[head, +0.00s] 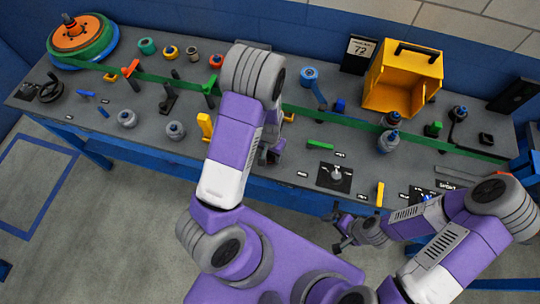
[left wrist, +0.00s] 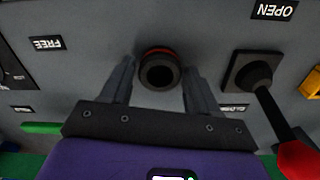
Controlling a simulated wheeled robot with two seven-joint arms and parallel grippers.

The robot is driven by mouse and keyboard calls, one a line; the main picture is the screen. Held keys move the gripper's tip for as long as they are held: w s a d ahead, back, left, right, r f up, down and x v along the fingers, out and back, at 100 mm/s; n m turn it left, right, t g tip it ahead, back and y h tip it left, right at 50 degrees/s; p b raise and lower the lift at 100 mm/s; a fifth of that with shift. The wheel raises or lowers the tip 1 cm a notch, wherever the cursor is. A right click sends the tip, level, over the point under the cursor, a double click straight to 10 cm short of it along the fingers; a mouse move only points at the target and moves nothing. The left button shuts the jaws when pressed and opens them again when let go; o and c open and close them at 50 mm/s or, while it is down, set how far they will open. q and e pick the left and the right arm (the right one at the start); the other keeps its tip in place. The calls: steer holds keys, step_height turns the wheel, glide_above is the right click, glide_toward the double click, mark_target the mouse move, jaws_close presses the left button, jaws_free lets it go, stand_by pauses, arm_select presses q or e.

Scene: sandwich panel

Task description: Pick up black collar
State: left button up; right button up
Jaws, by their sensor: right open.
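The black collar (left wrist: 159,72), a short dark ring with a reddish band at its far rim, shows in the left wrist view, upper middle. My left gripper (left wrist: 159,82) is open, with one finger on each side of the collar. A gap shows between the collar and each finger, so it is not gripped. In the head view my left gripper (head: 270,152) is low over the panel, partly behind my own forearm, and I cannot make out the collar there. My right gripper (head: 343,232) is open and empty in front of the panel's edge.
A black lever with a red handle (left wrist: 296,158) stands right of the collar in the left wrist view. A yellow bin (head: 402,80), a green strip (head: 335,117) and several knobs and rings occupy the grey panel (head: 250,172). A wheel stack (head: 82,38) stands far left.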

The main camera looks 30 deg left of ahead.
arm_select(q)
steer(key=c, duration=0.7)
steer(key=shift+r, duration=0.15)
steer(key=shift+c, duration=0.2)
step_height(320, 180, up, 10)
steer(key=p, duration=0.2)
